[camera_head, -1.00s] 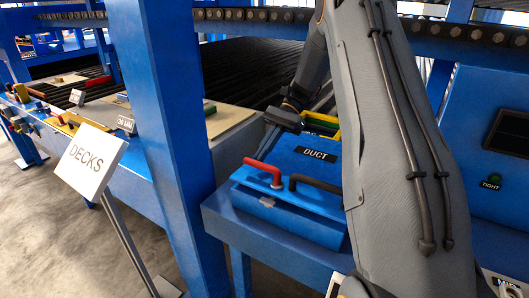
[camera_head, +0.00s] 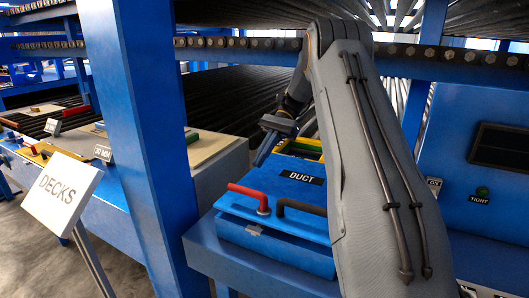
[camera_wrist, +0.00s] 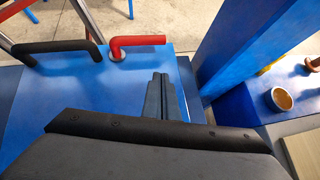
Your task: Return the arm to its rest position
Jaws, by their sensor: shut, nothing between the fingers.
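My arm comes in from the right in the head view, and my gripper (camera_head: 264,155) is above the left back edge of the blue DUCT box (camera_head: 275,240). In the wrist view my gripper (camera_wrist: 160,78) has its two fingers together with nothing between them. It appears apart from the box. A red handle (camera_head: 249,195) and a black handle (camera_head: 300,206) stand on the box; the red handle (camera_wrist: 137,42) and black handle (camera_wrist: 58,48) also show in the wrist view. My arm hides the box's right side.
A blue post (camera_head: 150,140) stands left of the box. The DECKS sign (camera_head: 62,193) is at the left front. A roller rail (camera_head: 235,43) runs behind my arm. A blue panel with a green TIGHT button (camera_head: 482,191) is on the right.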

